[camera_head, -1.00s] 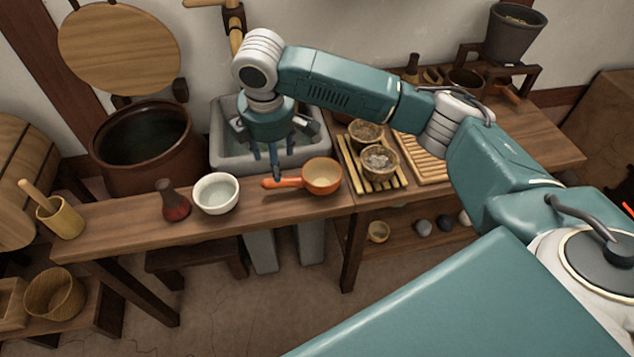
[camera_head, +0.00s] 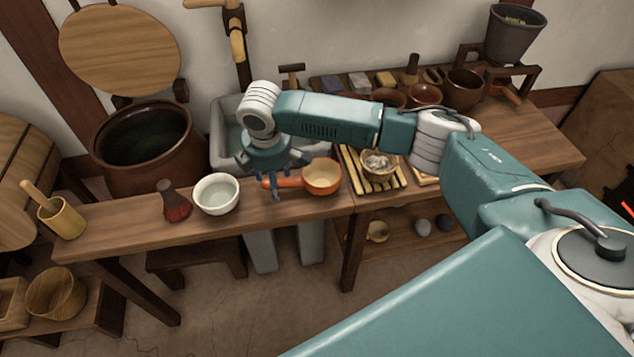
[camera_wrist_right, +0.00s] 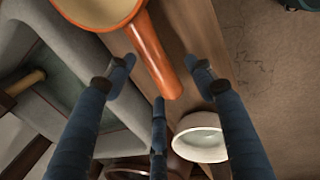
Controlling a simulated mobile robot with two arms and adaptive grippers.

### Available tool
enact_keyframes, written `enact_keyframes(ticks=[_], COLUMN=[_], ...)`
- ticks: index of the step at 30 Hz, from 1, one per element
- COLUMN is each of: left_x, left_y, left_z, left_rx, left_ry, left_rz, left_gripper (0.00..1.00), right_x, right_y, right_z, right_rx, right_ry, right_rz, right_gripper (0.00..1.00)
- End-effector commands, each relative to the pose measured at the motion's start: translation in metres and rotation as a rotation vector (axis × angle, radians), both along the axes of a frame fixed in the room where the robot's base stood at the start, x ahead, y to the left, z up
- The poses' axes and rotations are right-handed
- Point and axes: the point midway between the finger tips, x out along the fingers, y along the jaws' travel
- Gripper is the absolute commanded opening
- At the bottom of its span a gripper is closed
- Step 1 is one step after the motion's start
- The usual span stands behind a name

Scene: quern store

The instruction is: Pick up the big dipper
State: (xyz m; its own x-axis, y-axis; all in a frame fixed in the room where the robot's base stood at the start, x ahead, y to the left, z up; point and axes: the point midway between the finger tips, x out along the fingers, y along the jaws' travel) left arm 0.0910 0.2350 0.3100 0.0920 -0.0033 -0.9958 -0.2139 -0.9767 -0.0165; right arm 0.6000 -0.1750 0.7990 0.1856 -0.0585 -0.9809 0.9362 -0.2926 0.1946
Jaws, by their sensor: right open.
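The big dipper, an orange bowl with a pale inside (camera_head: 322,177) and a straight orange handle, lies on the wooden bench. Its handle points left in the head view. In the right wrist view, the dipper's handle (camera_wrist_right: 152,55) runs between my spread fingers, and its bowl is cut off at the top edge. My right gripper (camera_head: 275,188) is open above the handle and partly hides it; in the wrist view the right gripper (camera_wrist_right: 160,80) holds nothing. I cannot tell whether a finger touches the handle. My left gripper is not in view.
A white bowl (camera_head: 216,194) stands close left of the handle, with a dark red-based brush (camera_head: 174,202) beyond it. A slatted rack (camera_head: 395,182) with a small bowl (camera_head: 378,165) is right of the dipper. A grey stone basin (camera_head: 218,150) is behind the bench.

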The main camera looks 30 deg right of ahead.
Motion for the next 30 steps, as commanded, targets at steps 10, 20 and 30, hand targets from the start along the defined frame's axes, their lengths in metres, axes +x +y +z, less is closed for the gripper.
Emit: enact_keyframes(ticks=[10, 20, 30], left_x=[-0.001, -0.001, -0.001], left_y=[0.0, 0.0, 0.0], left_z=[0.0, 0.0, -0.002], left_rx=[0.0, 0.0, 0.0], left_ry=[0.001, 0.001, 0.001], left_rz=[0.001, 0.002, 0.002], left_gripper=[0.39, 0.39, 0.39], right_x=[0.0, 0.001, 0.001], right_y=[0.0, 0.0, 0.001], right_z=[0.001, 0.006, 0.056], right_rx=[0.001, 0.001, 0.003], right_ry=[0.0, -0.002, -0.005], right_rz=[0.0, 0.0, 0.001], right_gripper=[0.0, 0.0, 0.0])
